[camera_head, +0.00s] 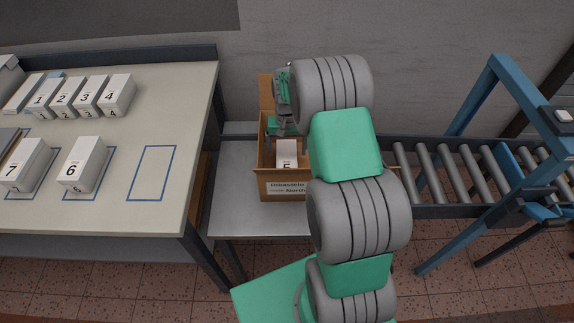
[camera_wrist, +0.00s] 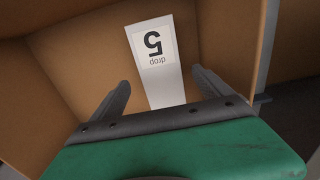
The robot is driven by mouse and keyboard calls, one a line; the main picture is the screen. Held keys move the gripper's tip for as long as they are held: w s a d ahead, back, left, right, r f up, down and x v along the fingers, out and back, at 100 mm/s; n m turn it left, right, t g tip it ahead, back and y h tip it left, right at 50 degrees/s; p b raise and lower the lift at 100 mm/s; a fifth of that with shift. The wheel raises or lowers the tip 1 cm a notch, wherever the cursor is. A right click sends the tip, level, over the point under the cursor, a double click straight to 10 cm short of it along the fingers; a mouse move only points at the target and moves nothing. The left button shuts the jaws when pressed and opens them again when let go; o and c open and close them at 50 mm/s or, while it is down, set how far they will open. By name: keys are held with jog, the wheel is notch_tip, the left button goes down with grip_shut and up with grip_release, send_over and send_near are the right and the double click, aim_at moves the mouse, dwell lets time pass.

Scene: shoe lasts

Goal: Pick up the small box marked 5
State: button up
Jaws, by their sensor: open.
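The small box marked 5 (camera_head: 287,154) is white and stands inside an open cardboard carton (camera_head: 284,189). In the wrist view the box marked 5 (camera_wrist: 152,52) shows its labelled face, upside down, with a longer white side running down toward my gripper. My gripper (camera_wrist: 160,92) is open, one dark finger on each side of the box's lower part in that view. I cannot tell whether the fingers touch it. In the head view my gripper (camera_head: 279,128) is at the carton's back left, partly hidden by my arm.
Carton walls (camera_wrist: 225,40) surround the gripper closely. The carton stands on a grey table (camera_head: 235,185). On the left, a worktable (camera_head: 115,205) holds boxes marked 6 (camera_head: 84,165), 7 (camera_head: 25,165) and several others. A roller conveyor (camera_head: 455,172) with a blue frame lies to the right.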

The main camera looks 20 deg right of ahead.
aim_at(287, 162)
notch_tip(287, 162, down, 8)
jog(key=shift+s+a+p, duration=0.1)
jog(key=shift+p, duration=0.8)
jog(key=shift+r, duration=0.1)
jog(key=c, duration=1.6)
